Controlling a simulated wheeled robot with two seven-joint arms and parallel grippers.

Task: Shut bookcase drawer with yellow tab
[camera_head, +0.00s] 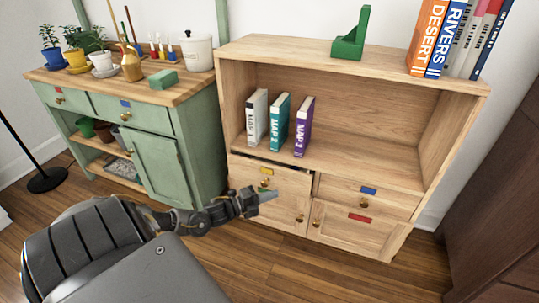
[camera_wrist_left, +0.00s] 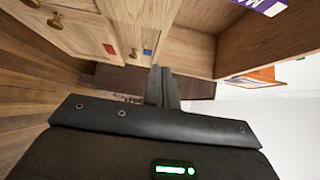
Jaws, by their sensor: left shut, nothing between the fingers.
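The wooden bookcase (camera_head: 335,130) stands in front of me. Its drawer with the yellow tab (camera_head: 266,171) is at the upper left of the lower part, with a brass knob below the tab. A dark gap along its top edge shows that it sticks out slightly past the blue-tab drawer beside it. My left gripper (camera_head: 268,195) is shut and empty, just in front of this drawer, hiding part of its lower front. I cannot tell whether they touch. In the left wrist view, the shut fingers (camera_wrist_left: 162,86) point along the bookcase front; the yellow tab is not visible there.
The drawer with the blue tab (camera_head: 368,190) and the door with the red tab (camera_head: 359,217) look shut. Map books (camera_head: 279,122) stand on the shelf. A green cabinet (camera_head: 150,152) with plants is at left, a dark wooden piece (camera_head: 500,180) at right.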

